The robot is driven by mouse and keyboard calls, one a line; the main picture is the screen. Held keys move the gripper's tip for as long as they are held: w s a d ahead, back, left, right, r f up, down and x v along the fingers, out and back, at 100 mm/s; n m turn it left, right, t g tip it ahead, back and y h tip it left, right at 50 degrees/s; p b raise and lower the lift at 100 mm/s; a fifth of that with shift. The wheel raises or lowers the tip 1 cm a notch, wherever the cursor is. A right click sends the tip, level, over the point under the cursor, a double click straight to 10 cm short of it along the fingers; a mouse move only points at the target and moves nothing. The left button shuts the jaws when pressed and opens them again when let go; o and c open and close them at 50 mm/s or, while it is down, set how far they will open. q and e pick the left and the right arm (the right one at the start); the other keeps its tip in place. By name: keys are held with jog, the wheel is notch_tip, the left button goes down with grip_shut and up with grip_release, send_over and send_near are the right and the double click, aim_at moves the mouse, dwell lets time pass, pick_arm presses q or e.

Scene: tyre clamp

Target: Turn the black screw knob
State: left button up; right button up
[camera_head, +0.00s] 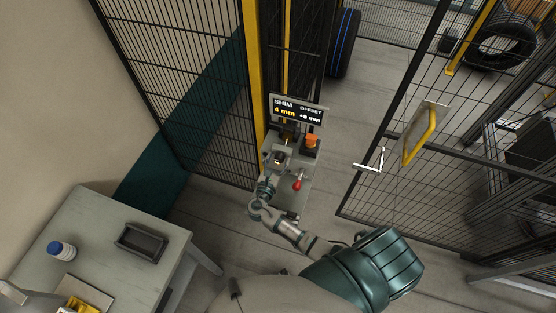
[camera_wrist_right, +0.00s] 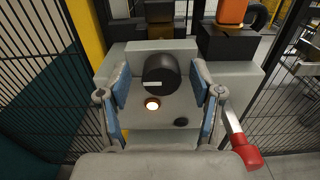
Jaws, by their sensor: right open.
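The black screw knob (camera_wrist_right: 160,74) sits on the front of a grey clamp unit, with a pale mark on its lower face. In the right wrist view it lies between the two blue-padded fingers of my right gripper (camera_wrist_right: 161,85). The fingers are open, one on each side, with a visible gap to the knob. In the head view my right gripper (camera_head: 277,168) is at the front of the grey unit and hides the knob. My left gripper is not in view.
A red-handled lever (camera_wrist_right: 243,147) is just right of my right gripper. A lit button (camera_wrist_right: 152,104) is below the knob. Mesh fencing (camera_head: 190,90) stands left, a table (camera_head: 90,240) lower left.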

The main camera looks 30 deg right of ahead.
jog(key=shift+c, duration=0.2)
jog(key=c, duration=1.1)
